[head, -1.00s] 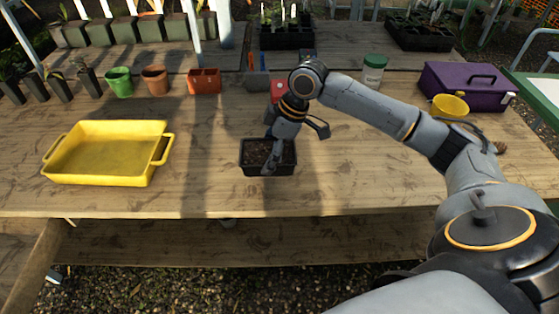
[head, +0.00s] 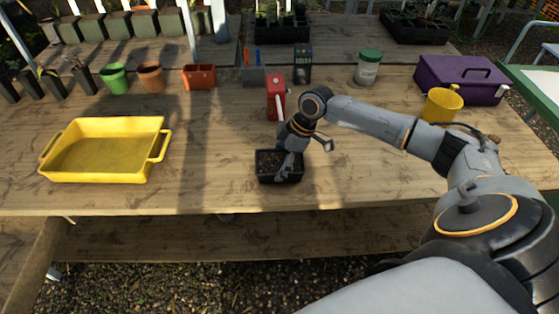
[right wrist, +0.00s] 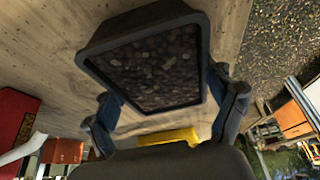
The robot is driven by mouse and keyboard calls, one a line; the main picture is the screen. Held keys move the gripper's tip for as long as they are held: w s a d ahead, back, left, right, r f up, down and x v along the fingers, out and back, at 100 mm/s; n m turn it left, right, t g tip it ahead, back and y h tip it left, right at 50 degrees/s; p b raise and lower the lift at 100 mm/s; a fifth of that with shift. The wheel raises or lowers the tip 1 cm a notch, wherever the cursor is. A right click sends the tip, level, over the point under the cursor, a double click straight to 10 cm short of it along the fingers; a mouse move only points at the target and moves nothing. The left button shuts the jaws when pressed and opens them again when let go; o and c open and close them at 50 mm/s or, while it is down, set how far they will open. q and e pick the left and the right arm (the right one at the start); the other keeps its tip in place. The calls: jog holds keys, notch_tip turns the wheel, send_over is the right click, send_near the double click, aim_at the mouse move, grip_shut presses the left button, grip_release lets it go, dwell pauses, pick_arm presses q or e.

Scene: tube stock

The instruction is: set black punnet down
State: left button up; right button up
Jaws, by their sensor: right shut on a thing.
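The black punnet (head: 267,167), filled with dark soil, is over the middle of the wooden table near its front edge. It looks about level; I cannot tell whether its base touches the wood. My right gripper (head: 288,164) is shut on the punnet from above. In the right wrist view the punnet (right wrist: 150,62) sits between the two fingers of my right gripper (right wrist: 165,108), which press on its opposite sides. My left gripper is in neither view.
A yellow tray (head: 157,123) lies left on the table (head: 215,140). A red can (head: 276,96) stands just behind the punnet. Pots, a green-lidded jar (head: 368,67), a yellow cup (head: 441,105) and a purple toolbox (head: 461,81) stand further back. Wood is clear on both sides of the punnet.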

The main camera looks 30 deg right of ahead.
jog(key=shift+f, duration=0.1)
jog(key=o, duration=1.2)
jog(key=v, duration=1.2)
jog(key=shift+b, duration=0.3)
